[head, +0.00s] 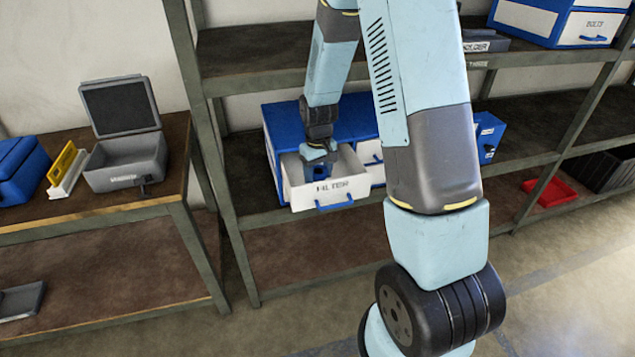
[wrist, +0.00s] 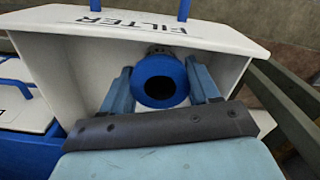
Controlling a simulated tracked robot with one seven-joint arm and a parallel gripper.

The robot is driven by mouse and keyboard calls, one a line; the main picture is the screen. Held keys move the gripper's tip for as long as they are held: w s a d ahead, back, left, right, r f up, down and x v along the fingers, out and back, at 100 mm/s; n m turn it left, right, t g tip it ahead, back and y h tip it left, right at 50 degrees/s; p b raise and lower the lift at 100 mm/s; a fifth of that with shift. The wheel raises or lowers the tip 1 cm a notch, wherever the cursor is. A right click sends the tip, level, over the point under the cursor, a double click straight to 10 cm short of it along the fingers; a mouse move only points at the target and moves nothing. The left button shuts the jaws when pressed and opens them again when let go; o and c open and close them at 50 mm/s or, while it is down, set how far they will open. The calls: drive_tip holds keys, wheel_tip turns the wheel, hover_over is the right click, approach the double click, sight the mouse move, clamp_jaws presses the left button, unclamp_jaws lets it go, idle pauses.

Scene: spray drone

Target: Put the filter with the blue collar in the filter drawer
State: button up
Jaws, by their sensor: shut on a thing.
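The filter drawer (head: 343,189) is pulled out of a blue cabinet on the middle shelf, its white front marked FILTER with a blue handle. In the wrist view the drawer's white front wall (wrist: 222,32) and inside surround my gripper. My gripper (wrist: 162,88) is shut on the filter with the blue collar (wrist: 160,72), one finger on each side of it. The round blue collar with a dark centre faces the wrist camera. The lower part of the filter is hidden, so I cannot tell whether it touches the drawer floor. In the head view my gripper (head: 319,152) is over the drawer opening.
The blue cabinet (head: 348,118) has another closed white drawer at right. Shelf posts (head: 212,150) stand close to the drawer's left. A grey open case (head: 125,160) and blue box (head: 20,170) are on the left bench. A red tray (head: 549,191) lies far right.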

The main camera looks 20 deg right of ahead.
sight(318, 171)
drive_tip(key=shift+f, duration=1.75)
drive_tip(key=shift+f, duration=0.1)
drive_tip(key=o, duration=1.1)
drive_tip(key=shift+o, duration=0.2)
wheel_tip(318, 171, up, 13)
drive_tip(key=shift+f, duration=0.15)
drive_tip(key=s+d+r+m+t, duration=0.1)
drive_tip(key=s+r+t, duration=0.1)
drive_tip(key=s+r, duration=1)
drive_tip(key=s+d+r+m+t, duration=0.1)
drive_tip(key=s+r+m+t, duration=0.1)
drive_tip(key=s+r, duration=1)
drive_tip(key=shift+s+d+m+t, duration=0.3)
drive_tip(key=shift+s+t, duration=0.5)
drive_tip(key=shift+s, duration=0.45)
